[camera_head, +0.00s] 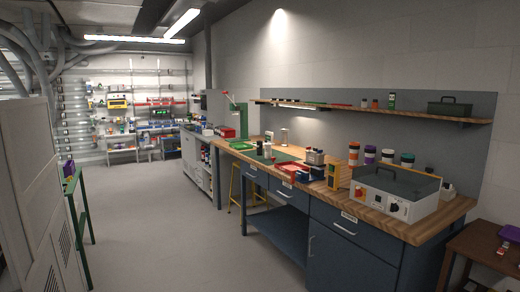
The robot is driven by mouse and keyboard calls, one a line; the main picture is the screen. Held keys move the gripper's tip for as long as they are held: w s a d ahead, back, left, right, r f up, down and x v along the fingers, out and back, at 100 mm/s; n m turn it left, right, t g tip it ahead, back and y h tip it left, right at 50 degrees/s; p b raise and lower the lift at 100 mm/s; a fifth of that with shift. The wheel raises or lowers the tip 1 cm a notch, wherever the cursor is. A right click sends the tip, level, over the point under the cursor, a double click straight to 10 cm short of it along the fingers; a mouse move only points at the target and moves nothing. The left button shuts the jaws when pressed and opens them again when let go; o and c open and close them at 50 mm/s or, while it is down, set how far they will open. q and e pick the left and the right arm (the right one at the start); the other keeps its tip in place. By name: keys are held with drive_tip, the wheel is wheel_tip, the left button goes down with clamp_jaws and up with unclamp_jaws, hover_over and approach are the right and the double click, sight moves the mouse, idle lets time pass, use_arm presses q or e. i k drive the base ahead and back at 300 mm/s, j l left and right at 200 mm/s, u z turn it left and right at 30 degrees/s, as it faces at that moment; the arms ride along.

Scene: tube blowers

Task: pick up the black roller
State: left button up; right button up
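I cannot make out a black roller for certain in the head view. Several small dark items stand on the wooden workbench (455,212), among them a dark bottle group (315,158) near its middle, but they are too small to tell apart. Neither of my grippers shows in the view.
A red tray (292,168) lies further back. A small brown table (490,245) is at the lower right. A grey cabinet (35,190) and green stand (82,195) flank the clear floor at left.

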sight(259, 144)
drive_tip(key=i+u, duration=0.3)
drive_tip(key=i, duration=2.3)
